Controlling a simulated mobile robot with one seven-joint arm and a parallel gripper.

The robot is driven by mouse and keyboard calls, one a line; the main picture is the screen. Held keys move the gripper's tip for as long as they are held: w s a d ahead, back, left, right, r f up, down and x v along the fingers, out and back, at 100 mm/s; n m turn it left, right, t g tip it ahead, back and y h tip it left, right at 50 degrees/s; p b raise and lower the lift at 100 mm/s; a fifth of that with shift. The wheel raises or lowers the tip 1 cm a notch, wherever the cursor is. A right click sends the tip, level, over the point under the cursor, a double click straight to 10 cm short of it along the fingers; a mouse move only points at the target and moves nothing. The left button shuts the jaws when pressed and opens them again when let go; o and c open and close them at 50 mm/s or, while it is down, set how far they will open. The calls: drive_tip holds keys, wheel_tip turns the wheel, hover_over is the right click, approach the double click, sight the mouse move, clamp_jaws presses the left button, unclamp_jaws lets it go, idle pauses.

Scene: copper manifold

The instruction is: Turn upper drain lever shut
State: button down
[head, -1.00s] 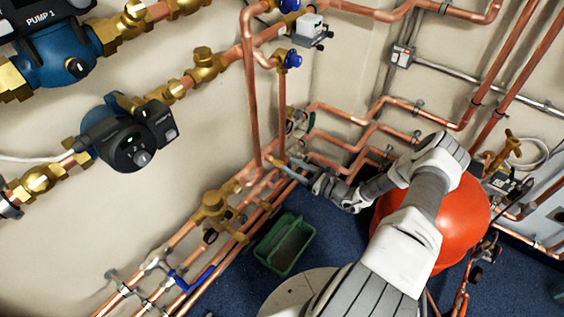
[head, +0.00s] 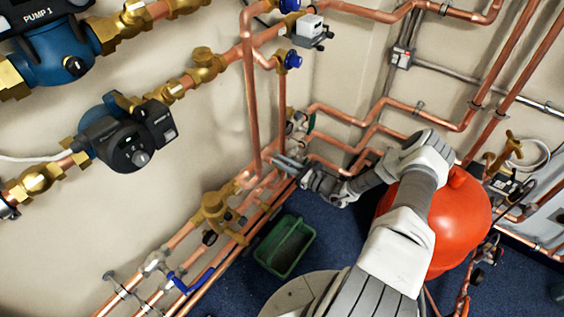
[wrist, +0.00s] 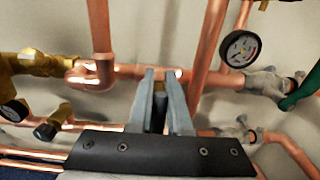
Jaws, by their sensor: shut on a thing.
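My gripper (wrist: 160,102) is at the copper pipes by the wall, its two grey fingers pointing toward the upper pipe. It is shut on a small dark piece with a brownish top, the upper drain lever (wrist: 159,90), which shows only as a narrow strip between the fingers. The lever's valve body and exact angle are hidden by the fingers. In the head view my gripper (head: 287,162) is small, beside the low pipes near the room's corner, and the lever cannot be made out there.
A pressure gauge (wrist: 238,48) and a green handle (wrist: 302,88) are right of my fingers. A vertical copper pipe (wrist: 100,28) stands at left. In the head view, a green tray (head: 285,247) is on the blue floor, a red vessel (head: 462,222) beside my arm, and a blue lever (head: 190,282) lower left.

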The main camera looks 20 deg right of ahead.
idle(0.4)
drive_tip(key=m, duration=0.1)
drive_tip(key=m+b, duration=0.1)
drive_tip(key=m, duration=0.1)
drive_tip(key=d+m, duration=0.1)
drive_tip(key=shift+w+f+m+b, duration=0.2)
drive_tip(key=shift+w+m+b, duration=0.1)
drive_tip(key=m+b, duration=0.1)
drive_tip(key=m, duration=0.3)
drive_tip(key=d+f+m+b, duration=0.1)
drive_tip(key=m, duration=0.4)
drive_tip(key=f+m+b, duration=0.1)
drive_tip(key=m, duration=0.3)
drive_tip(key=shift+w+d+f+m+b, duration=0.15)
drive_tip(key=shift+w+f+m+b, duration=0.1)
drive_tip(key=shift+w+m+b, duration=0.15)
drive_tip(key=c, duration=0.8)
unclamp_jaws()
drive_tip(key=shift+c, duration=0.2)
